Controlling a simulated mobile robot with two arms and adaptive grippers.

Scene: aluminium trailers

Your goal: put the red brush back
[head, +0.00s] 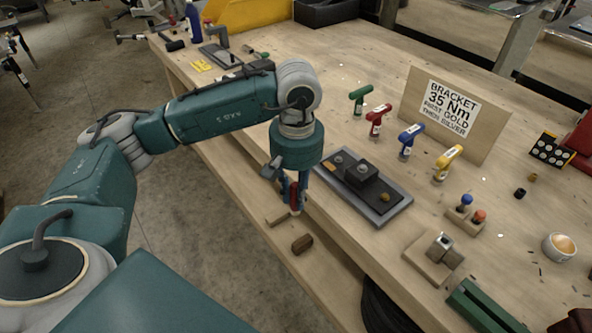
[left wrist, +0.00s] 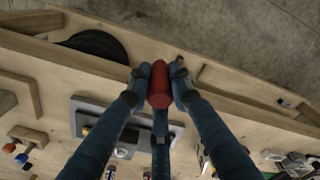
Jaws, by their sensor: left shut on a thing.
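The red brush (head: 293,195) is between the fingers of my left gripper (head: 290,190), which is shut on it. The gripper points down and holds it by the bench's front edge, beside the grey plate. In the left wrist view the brush shows as a red cylinder (left wrist: 160,85), pinched between the blue-grey fingertips of the left gripper (left wrist: 158,82). Its lower end is partly hidden by the fingers, and I cannot tell whether it touches anything. My right gripper is not in view.
A grey plate with a black fixture (head: 364,187) lies at the bench's front edge. Green, red, blue and yellow drivers (head: 445,163) stand behind it, before a bracket sign (head: 447,108). A brown block (head: 302,244) sits on the lower shelf. A white bowl (head: 560,247) stands right.

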